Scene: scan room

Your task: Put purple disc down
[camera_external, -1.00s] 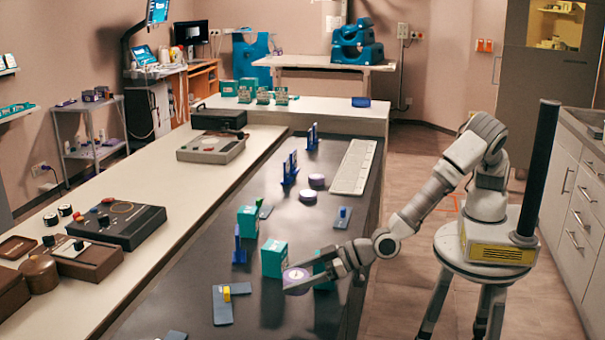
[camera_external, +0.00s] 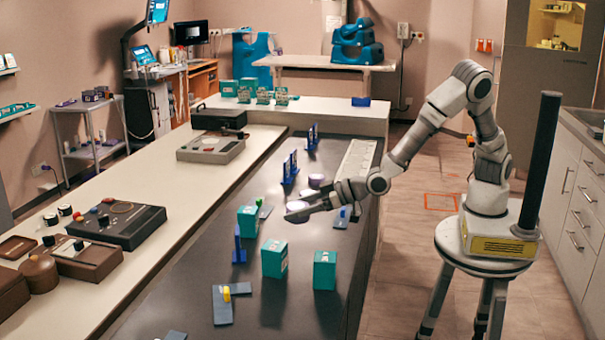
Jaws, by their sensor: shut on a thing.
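My gripper (camera_external: 304,212) reaches over the dark tabletop (camera_external: 300,236) from the right, with its fingers pointing left. It is shut on a purple disc (camera_external: 296,206), whose pale top shows between the fingers. Whether the held disc touches the surface cannot be told. Another purple disc (camera_external: 316,180) lies just beyond the gripper, near the white keyboard-like strip. The gripper and the held disc cover the spot right behind them, so what lies there is mostly hidden.
Teal boxes stand nearer the camera: one at left (camera_external: 248,221), one in the middle (camera_external: 274,259), one at right (camera_external: 324,270). Blue upright pieces (camera_external: 290,168) stand beyond. A blue flat piece with a yellow part (camera_external: 222,303) lies in front. The white strip (camera_external: 357,160) lies behind.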

